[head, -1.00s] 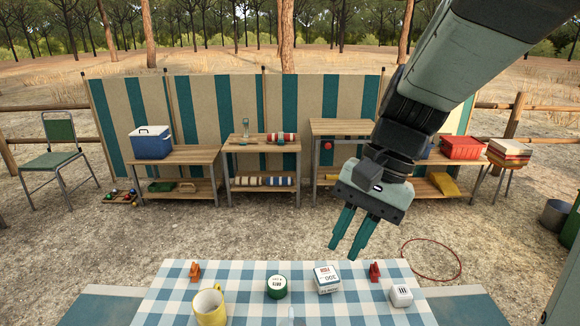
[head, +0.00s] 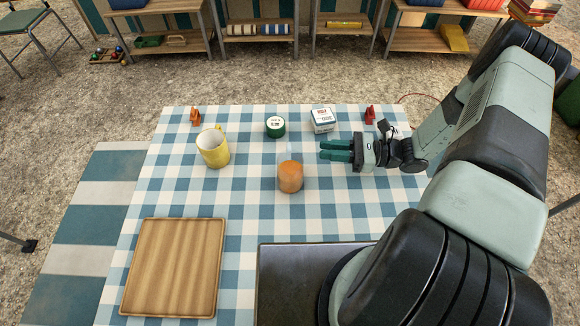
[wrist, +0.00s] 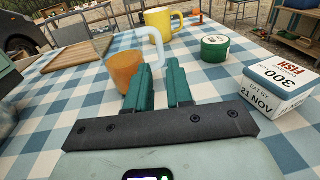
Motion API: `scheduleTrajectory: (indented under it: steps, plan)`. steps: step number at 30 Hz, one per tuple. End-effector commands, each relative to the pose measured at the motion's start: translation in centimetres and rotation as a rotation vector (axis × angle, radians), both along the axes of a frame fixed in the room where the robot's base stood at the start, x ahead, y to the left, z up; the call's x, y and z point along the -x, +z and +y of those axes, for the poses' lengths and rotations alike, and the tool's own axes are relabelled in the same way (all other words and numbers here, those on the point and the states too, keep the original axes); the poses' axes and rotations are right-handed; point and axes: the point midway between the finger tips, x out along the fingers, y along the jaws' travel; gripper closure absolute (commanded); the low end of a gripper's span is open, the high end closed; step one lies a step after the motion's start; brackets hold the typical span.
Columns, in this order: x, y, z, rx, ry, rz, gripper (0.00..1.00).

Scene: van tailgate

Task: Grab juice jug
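The juice jug (head: 290,177) stands upright on the checked tablecloth, left of my gripper and slightly nearer the camera. Its orange juice shows clearly; its clear upper part is faint. In the wrist view, the jug (wrist: 124,70) stands just beyond my fingertips, to the left, with a pale looped handle (wrist: 155,38) on its right side. My gripper (head: 322,150) is low over the table, its two teal fingers pointing left. In the wrist view, a gap shows between the fingers (wrist: 159,66) and nothing is in it. The left finger partly covers the jug's lower right edge.
A yellow mug (head: 213,148) stands left of the jug. A green tin (head: 275,127), a white fish box (head: 322,119) and red clips (head: 370,115) line the far side. A wooden tray (head: 172,268) lies front left. Cloth between tray and jug is clear.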

Motion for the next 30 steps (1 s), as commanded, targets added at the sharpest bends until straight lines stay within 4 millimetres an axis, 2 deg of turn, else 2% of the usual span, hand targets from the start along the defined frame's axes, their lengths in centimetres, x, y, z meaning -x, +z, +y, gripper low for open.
scheduleTrajectory:
  steps: [3,8,15,20,27,30]
  plan:
    - [0.1,-1.0,0.1,-0.029,-0.034,0.02,0.79]
    - [0.0,-1.2,1.3,-0.035,-0.038,0.023,0.79]
    - [-0.5,-1.2,5.0,-0.033,-0.035,0.024,0.79]
    - [-0.6,-1.3,6.6,-0.033,-0.034,0.025,0.79]
    - [-0.9,-1.5,10.1,-0.031,-0.034,0.023,0.79]
    - [-1.0,-1.5,10.7,-0.032,-0.036,0.023,0.79]
